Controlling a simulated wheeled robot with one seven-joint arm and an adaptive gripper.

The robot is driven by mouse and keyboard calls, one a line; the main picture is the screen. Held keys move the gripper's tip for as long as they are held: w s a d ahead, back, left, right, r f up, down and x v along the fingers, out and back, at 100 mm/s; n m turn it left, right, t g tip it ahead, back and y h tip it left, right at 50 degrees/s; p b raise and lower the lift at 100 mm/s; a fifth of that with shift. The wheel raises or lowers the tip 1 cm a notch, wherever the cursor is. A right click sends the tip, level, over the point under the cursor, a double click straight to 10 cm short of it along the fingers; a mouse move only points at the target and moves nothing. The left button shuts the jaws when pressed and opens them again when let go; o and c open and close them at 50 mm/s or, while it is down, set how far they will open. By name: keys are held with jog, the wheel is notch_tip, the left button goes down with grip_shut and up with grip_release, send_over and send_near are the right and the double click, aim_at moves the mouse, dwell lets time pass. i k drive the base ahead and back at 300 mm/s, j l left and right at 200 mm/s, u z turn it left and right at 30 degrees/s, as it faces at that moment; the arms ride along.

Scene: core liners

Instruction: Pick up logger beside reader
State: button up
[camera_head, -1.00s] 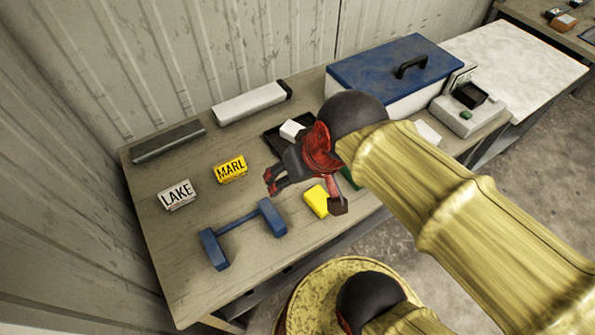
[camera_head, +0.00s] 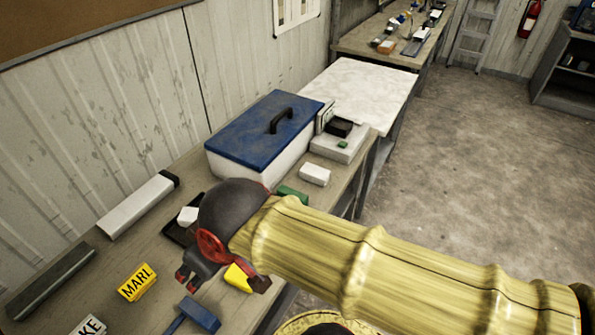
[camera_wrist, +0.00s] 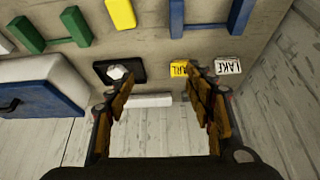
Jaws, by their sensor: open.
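A pale device with a dark block and a green button, likely the reader (camera_head: 338,150), stands right of the blue-lidded box in the head view. A small white block (camera_head: 314,175) lies just in front of it. I cannot tell for sure which piece is the logger. My gripper (camera_head: 222,284) is open and empty above the table, left of the device and near a yellow block (camera_head: 236,279). In the wrist view my gripper (camera_wrist: 160,88) shows its fingers spread, with nothing between them. The device does not show there.
The blue-lidded white box (camera_head: 262,135) stands beside the device. A black tray (camera_head: 172,229) holds a white piece. A long white bar (camera_head: 138,206), a MARL label (camera_head: 136,283), and blue (camera_head: 200,315) and green (camera_head: 291,193) pieces lie around. A pale tabletop (camera_head: 365,90) behind is clear.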

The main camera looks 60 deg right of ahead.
aim_at(315, 174)
jog(key=z, duration=1.9)
jog(key=i+l+u, duration=0.1)
jog(key=l+u, duration=0.35)
jog(key=l, duration=0.8)
jog(key=k+l+u, duration=0.1)
jog(key=l+u, duration=0.3)
jog(key=l, duration=0.8)
